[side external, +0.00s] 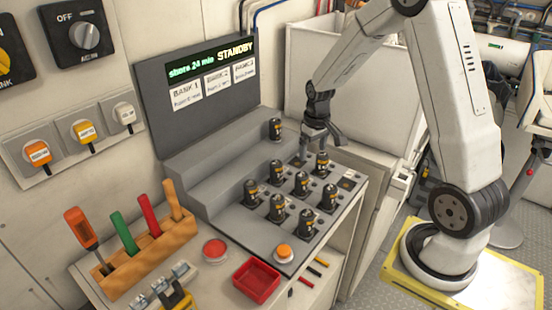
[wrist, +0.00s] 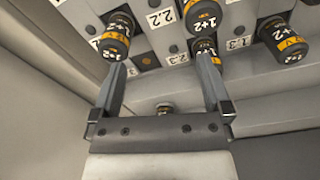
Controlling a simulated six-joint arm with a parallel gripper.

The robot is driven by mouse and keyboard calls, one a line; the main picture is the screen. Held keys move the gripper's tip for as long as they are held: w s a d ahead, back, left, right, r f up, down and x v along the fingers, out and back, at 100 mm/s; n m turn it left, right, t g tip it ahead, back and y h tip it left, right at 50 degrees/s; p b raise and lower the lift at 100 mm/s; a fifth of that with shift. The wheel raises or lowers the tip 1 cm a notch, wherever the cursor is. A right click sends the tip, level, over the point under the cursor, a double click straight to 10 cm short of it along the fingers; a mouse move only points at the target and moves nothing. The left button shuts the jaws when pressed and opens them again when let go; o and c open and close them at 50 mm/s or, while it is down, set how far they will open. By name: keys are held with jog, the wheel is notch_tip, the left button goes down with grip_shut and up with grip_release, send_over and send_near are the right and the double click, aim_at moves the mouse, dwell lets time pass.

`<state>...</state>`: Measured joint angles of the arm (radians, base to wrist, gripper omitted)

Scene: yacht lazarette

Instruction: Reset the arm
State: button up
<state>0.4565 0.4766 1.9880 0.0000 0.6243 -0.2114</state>
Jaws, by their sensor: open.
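My gripper (side external: 320,146) hangs above the back right part of the stepped grey console (side external: 190,150). In the wrist view my gripper (wrist: 163,75) has its two fingers wide apart with nothing held between them. Several black cylinders with orange bands stand on the console, among them a front one (side external: 307,222) and one alone on an upper step (side external: 276,128). The wrist view shows cylinders marked "1+2" beyond the fingers, such as one at the left (wrist: 116,37) and one at the right (wrist: 285,40). Contact between fingers and cylinders cannot be told.
A display panel (side external: 150,90) reading STANDBY rises behind the console. In front are an orange button (side external: 283,252), a red tray (side external: 256,283) and a wooden tool block (side external: 150,262) with upright handles. A white bin-like panel (side external: 345,75) stands close behind my gripper.

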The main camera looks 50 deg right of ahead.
jog(key=s+a+r+n, duration=0.1)
jog(key=s+a, duration=0.2)
jog(key=a, duration=0.3)
jog(key=s+a+r+t, duration=0.1)
jog(key=s+a, duration=0.1)
jog(key=a, duration=0.4)
jog(key=s+a+r+n+t, duration=0.1)
jog(key=s+a, duration=0.2)
jog(key=a, duration=0.2)
jog(key=shift+s+a+r+n, duration=0.1)
jog(key=shift+s+a+n, duration=0.2)
jog(key=shift+a, duration=0.1)
jog(key=shift+s+a, duration=0.3)
jog(key=shift+s, duration=0.1)
